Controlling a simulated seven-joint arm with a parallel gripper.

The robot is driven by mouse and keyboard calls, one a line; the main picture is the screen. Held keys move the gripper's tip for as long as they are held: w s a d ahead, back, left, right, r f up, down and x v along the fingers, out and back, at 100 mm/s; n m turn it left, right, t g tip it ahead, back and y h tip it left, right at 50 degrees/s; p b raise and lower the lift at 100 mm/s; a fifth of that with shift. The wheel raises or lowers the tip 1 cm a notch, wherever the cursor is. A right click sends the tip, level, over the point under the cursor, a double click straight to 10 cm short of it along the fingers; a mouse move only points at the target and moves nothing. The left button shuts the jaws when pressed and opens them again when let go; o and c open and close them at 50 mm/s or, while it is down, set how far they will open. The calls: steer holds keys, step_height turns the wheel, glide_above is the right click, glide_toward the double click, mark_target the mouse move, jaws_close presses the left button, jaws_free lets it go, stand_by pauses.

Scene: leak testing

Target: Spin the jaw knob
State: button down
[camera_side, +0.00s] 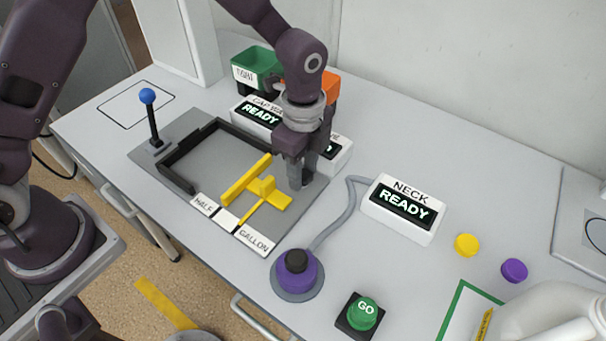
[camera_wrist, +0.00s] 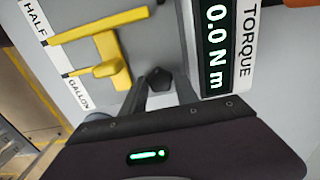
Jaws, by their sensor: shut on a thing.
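My gripper (camera_side: 302,182) points down at the right end of the grey fixture plate (camera_side: 222,138). The jaw knob (camera_wrist: 160,80) is small, dark and faceted, and shows between my two fingers in the wrist view. My gripper is shut on the knob; in the side view the fingers mostly hide it. The yellow jaw (camera_side: 268,188) lies just left of my gripper, with a long bar and a pointer near the HALF and GALLON labels (camera_side: 253,240). The jaw also shows in the wrist view (camera_wrist: 105,50).
A TORQUE display (camera_wrist: 215,45) reads 0.0 N m beside the fingers. A blue-knobbed lever (camera_side: 148,97) stands at the plate's left. A NECK box (camera_side: 400,207) reads READY. A purple fitting (camera_side: 296,272) and green GO button (camera_side: 363,312) stand in front. Green and orange bins (camera_side: 255,68) are behind.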

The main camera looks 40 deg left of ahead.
steer(key=n, duration=0.3)
steer(key=shift+n, duration=0.3)
steer(key=n, duration=0.5)
steer(key=shift+n, duration=0.4)
steer(key=n, duration=0.2)
steer(key=shift+n, duration=0.3)
